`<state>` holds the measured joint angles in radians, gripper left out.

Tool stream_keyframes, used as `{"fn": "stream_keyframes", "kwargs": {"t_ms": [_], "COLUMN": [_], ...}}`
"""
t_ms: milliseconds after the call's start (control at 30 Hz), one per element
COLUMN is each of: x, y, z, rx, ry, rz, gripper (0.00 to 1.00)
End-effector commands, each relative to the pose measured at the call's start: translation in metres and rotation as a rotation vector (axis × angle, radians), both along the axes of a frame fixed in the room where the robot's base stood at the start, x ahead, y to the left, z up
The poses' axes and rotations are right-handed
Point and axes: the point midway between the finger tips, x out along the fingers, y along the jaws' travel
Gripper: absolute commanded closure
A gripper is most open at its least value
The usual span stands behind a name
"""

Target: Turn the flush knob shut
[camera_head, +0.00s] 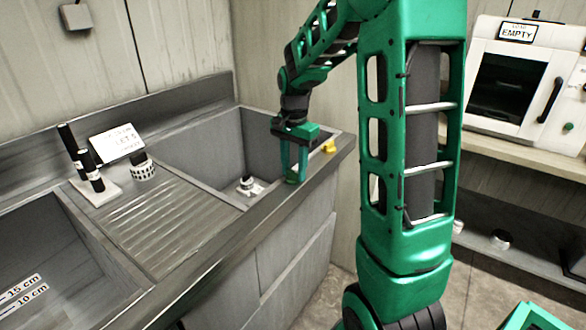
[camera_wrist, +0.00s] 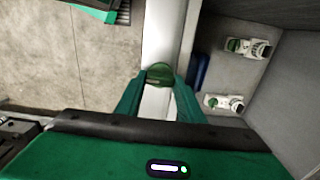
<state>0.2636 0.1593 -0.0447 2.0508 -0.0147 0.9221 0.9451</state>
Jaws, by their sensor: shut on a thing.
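The flush knob (camera_wrist: 160,72) is a round green knob with a ridge across it, on the pale front rim of the sink in the wrist view. My gripper (camera_wrist: 159,82) has its two green fingers closed on the knob from either side. In the head view my gripper (camera_head: 292,176) points down at the front rim of the right-hand basin (camera_head: 200,145). There the knob is mostly hidden by the fingers. I cannot tell how far the knob is turned.
White fittings with green discs lie in the basin, one upper (camera_wrist: 246,47) and one lower (camera_wrist: 223,102). A yellow item (camera_head: 329,146) sits on the rim right of my gripper. A ribbed drainboard (camera_head: 160,215) with dark cylinders (camera_head: 90,168) and a card (camera_head: 117,142) lies left.

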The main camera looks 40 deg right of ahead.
Motion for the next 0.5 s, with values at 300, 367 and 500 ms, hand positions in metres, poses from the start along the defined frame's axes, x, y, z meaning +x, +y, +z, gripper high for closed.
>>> {"fn": "stream_keyframes", "kwargs": {"t_ms": [300, 367, 500], "x": [0.0065, 0.0067, 0.0046], "y": [0.0063, 0.0062, 0.0044], "z": [0.0026, 0.0026, 0.0019], "rx": [0.002, 0.002, 0.002], "ry": [-0.015, -0.015, -0.011], "rz": [0.017, 0.017, 0.013], "gripper": [0.88, 0.56, 0.47]}}
